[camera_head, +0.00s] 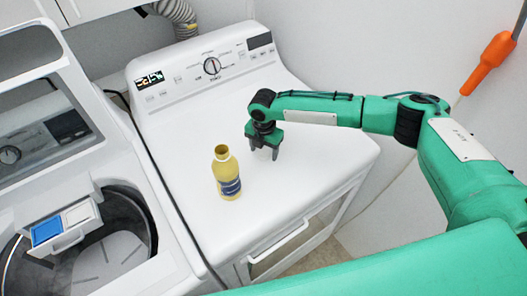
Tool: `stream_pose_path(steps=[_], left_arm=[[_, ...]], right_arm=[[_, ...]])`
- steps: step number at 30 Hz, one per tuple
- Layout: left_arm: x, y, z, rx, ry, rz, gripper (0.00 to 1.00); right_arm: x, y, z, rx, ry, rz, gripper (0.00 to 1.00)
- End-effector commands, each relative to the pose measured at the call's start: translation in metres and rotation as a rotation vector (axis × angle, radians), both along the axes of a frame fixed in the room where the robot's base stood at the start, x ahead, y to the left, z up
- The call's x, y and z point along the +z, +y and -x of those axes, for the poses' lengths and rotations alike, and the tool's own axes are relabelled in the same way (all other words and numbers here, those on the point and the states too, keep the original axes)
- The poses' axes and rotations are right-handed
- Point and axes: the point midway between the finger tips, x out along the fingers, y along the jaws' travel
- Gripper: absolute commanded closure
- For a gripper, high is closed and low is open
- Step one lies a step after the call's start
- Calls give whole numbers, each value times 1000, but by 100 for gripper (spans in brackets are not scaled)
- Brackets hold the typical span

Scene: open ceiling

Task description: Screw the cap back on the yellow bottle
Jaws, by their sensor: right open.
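The yellow bottle (227,174) stands upright on top of the white dryer (305,170), left of my right gripper. Its neck is open with no cap on it, and a dark blue label is on its lower side. I see no cap in this view. My right gripper (264,154) points down over the dryer top, a short way right of the bottle and apart from it. Its fingers are open, and I see nothing between them. My left gripper is not in view.
An open washer (165,215) with a detergent drawer (62,228) stands at the left. The dryer's control panel (205,72) rises behind the bottle. An orange handle (488,64) hangs at the right wall. The dryer top around the bottle is clear.

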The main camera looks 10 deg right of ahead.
Motion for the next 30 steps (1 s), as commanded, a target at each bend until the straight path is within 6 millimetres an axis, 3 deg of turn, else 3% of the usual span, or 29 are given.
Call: stream_pose_path(steps=[6,12,14,23,30], left_arm=[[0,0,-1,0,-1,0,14],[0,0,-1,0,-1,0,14],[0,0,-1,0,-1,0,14],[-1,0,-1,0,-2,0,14],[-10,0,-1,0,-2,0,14]], right_arm=[[0,0,0,0,0,0,37],[0,0,0,0,0,0,77],[0,0,0,0,0,0,85],[2,0,0,0,0,0,85],[21,0,-1,1,-2,-2,85]])
